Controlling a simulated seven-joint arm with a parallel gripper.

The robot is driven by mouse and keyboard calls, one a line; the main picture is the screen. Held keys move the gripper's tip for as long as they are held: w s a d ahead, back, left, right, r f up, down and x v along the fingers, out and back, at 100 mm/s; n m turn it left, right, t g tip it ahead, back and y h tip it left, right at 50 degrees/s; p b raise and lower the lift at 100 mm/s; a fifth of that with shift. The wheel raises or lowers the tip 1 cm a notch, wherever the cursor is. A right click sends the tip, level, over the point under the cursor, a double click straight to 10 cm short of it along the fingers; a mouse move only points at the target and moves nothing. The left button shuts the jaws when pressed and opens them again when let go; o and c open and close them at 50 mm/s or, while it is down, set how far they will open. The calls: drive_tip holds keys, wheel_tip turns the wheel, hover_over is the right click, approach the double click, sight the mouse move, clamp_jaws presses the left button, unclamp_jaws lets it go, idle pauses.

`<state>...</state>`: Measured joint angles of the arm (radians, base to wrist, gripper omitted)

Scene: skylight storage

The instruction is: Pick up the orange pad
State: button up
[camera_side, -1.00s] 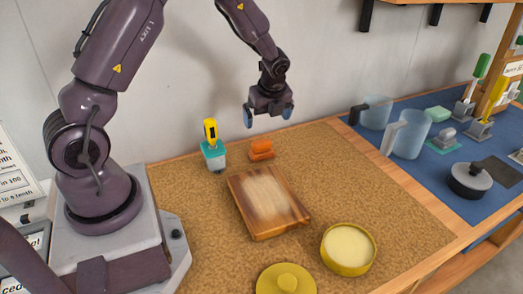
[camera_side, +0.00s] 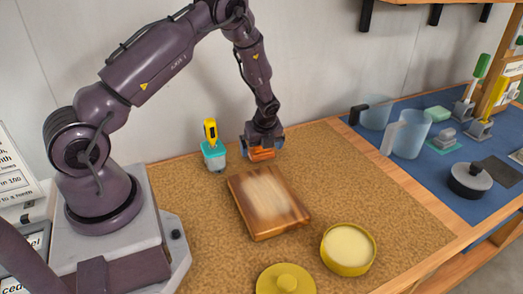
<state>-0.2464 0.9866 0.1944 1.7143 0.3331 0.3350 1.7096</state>
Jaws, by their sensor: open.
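The orange pad (camera_side: 261,154) lies on the brown cork-like worktop, behind the wooden board and near the wall. My gripper (camera_side: 262,150) is low over the pad, pointing down. Its fingers are open, one to the left and one to the right of the pad. The upper part of the pad is hidden by the gripper. I cannot tell whether the fingers touch it.
A teal-topped container (camera_side: 214,155) with a yellow-handled tool (camera_side: 210,130) stands just left of my gripper. A wooden board (camera_side: 267,203) lies in front. A yellow round tin (camera_side: 348,249) and a yellow lid (camera_side: 285,281) are nearer. The worktop (camera_side: 360,190) is clear at right.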

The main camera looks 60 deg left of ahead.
drive_tip(key=shift+a+f, duration=0.1)
drive_tip(key=shift+f, duration=0.25)
drive_tip(key=c, duration=0.9)
drive_tip(key=shift+r, duration=0.15)
drive_tip(key=shift+r, duration=0.2)
drive_tip(key=v, duration=0.3)
drive_tip(key=shift+s+a+r, duration=0.25)
drive_tip(key=shift+s+r, duration=0.05)
drive_tip(key=shift+r, duration=0.1)
drive_tip(key=s+d+r, duration=0.6)
drive_tip(key=s+r, duration=0.2)
drive_tip(key=s, duration=0.3)
drive_tip(key=shift+s+d+r, duration=0.15)
drive_tip(key=shift+s+r, duration=0.15)
drive_tip(key=shift+r, duration=0.05)
